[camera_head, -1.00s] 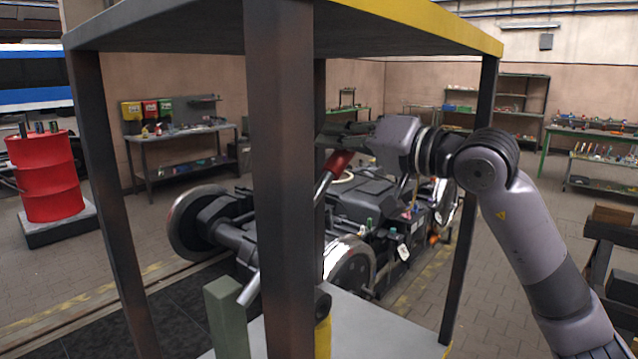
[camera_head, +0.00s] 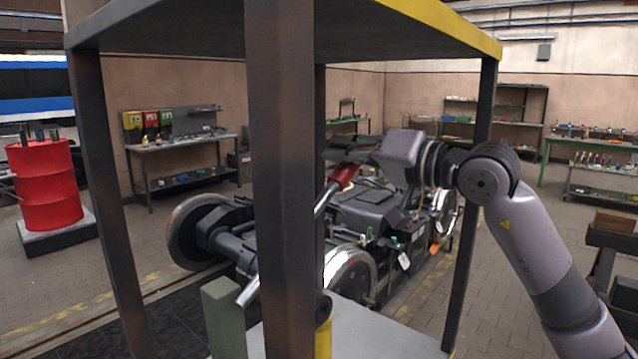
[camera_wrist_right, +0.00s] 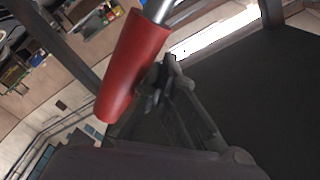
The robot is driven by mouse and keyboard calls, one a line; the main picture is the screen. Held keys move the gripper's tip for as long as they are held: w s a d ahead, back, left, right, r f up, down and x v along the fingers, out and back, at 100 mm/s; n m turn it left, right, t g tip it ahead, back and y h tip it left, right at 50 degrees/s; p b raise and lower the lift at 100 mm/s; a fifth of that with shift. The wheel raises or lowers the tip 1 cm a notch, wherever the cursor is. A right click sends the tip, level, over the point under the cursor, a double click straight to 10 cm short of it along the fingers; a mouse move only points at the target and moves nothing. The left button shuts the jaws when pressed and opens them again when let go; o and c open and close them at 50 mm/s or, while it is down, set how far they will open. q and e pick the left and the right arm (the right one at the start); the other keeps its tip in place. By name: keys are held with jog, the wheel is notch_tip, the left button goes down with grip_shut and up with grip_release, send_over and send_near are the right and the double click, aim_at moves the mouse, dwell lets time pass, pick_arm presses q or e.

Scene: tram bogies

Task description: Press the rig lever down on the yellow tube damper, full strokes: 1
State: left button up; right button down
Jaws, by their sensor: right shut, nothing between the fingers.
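The rig lever is a bright metal rod (camera_head: 326,200) with a red grip (camera_head: 343,177). It slants up to the right, and the thick front post hides its middle. The yellow tube damper (camera_head: 323,338) shows only in part behind that post, low in the rig. My right gripper (camera_head: 345,152) is shut and empty just above the red grip. In the right wrist view the red grip (camera_wrist_right: 133,68) lies right beside my shut fingertips (camera_wrist_right: 165,80); whether they touch, I cannot tell. My left gripper is not in view.
The rig's posts (camera_head: 281,180) and dark top plate (camera_head: 190,30) frame the lever. A green block (camera_head: 224,318) stands under the rod's low end. A bogie (camera_head: 370,210) sits behind. A red barrel (camera_head: 45,185) stands far left.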

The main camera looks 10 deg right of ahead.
aim_at(350, 173)
jog(key=shift+w+d+f, duration=0.2)
jog(key=shift+d+f, duration=0.05)
jog(key=shift+f, duration=0.15)
jog(key=shift+w+d+f+b, duration=0.15)
jog(key=shift+d+f+b, duration=0.05)
jog(key=shift+f+b, duration=0.45)
jog(key=shift+w+d+f+b, duration=0.25)
jog(key=shift+d+f+b, duration=0.05)
jog(key=shift+f+b, duration=0.2)
jog(key=shift+w+d+f+b, duration=0.2)
jog(key=shift+d+f+b, duration=0.05)
jog(key=shift+f+b, duration=0.25)
jog(key=shift+f, duration=0.15)
